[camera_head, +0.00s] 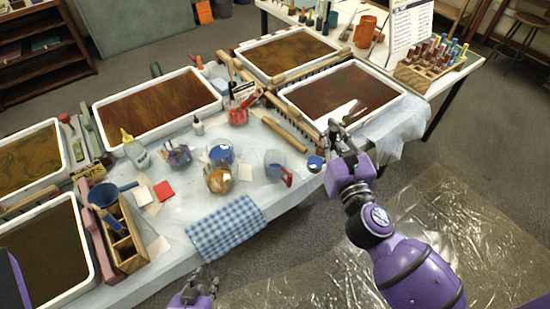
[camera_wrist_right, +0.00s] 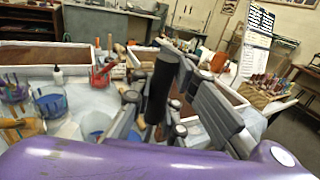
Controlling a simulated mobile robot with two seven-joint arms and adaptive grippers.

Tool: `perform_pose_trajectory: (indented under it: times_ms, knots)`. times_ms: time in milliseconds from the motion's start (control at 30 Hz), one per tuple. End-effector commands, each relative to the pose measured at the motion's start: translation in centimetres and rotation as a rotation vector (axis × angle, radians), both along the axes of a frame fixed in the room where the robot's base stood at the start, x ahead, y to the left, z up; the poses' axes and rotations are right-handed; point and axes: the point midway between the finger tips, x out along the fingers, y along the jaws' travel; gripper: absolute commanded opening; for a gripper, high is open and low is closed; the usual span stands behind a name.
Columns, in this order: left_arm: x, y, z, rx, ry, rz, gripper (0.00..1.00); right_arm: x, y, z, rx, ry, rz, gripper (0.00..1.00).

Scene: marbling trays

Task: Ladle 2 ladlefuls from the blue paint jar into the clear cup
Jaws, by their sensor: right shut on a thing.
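The blue paint jar (camera_head: 221,154) stands on the covered table, its top showing blue; a jar with blue in it also shows in the wrist view (camera_wrist_right: 50,104). The clear cup (camera_head: 274,159) stands to its right, near the front edge. My right gripper (camera_head: 338,133) is above the table's front edge, right of the cup, shut on a dark handle (camera_wrist_right: 160,88), seemingly the ladle's. A small round blue thing (camera_head: 315,163) shows just left of this gripper; I cannot tell whether it is the ladle's bowl. My left gripper (camera_head: 199,283) is low in front of the table, its fingers unclear.
An amber jar (camera_head: 218,180) stands in front of the blue jar, and a jar of tools (camera_head: 178,156) to its left. A checked cloth (camera_head: 226,226) hangs at the front edge. A red-handled item (camera_head: 286,177) is at the cup. Marbling trays (camera_head: 342,68) fill the back.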

Motion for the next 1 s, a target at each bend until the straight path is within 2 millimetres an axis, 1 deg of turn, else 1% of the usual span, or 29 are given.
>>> perform_pose_trajectory:
  times_ms: [33, 100, 267, 400, 500, 633, 800, 933, 1000]
  knots:
    - [0.1, 0.0, 0.1, 0.0, -0.001, 0.0, 0.27, 1.3, 0.4, -0.1, -0.011, -0.006, 0.025, 0.0]
    - [0.0, 0.0, 0.0, 0.001, 0.0, -0.001, 0.27, 2.5, 1.0, -0.6, -0.009, -0.006, 0.052, 0.0]
    - [0.0, 0.1, 0.1, 0.002, 0.0, -0.002, 0.27, 4.8, 2.2, -1.6, -0.007, -0.005, 0.107, 0.0]
    - [0.0, 0.2, 0.2, 0.004, -0.001, -0.004, 0.27, 7.1, 3.6, -2.7, 0.002, -0.001, 0.163, 0.0]
    - [0.0, 0.2, 0.2, 0.005, -0.001, -0.005, 0.27, 8.3, 4.4, -3.4, 0.005, 0.0, 0.197, 0.0]
    - [0.1, 0.2, 0.3, 0.005, -0.003, -0.005, 0.27, 9.6, 5.3, -4.0, 0.0, -0.001, 0.24, 0.0]
    - [0.1, 0.2, 0.3, 0.003, -0.003, -0.005, 0.27, 10.3, 6.1, -4.4, 0.009, -0.001, 0.267, 0.0]
    - [0.2, 0.0, 0.4, 0.002, -0.004, -0.005, 0.27, 10.8, 6.4, -4.9, 0.01, 0.003, 0.282, 0.0]
    - [0.2, 0.0, 0.4, 0.001, -0.005, -0.006, 0.27, 11.2, 6.8, -4.9, 0.011, 0.002, 0.291, 0.0]
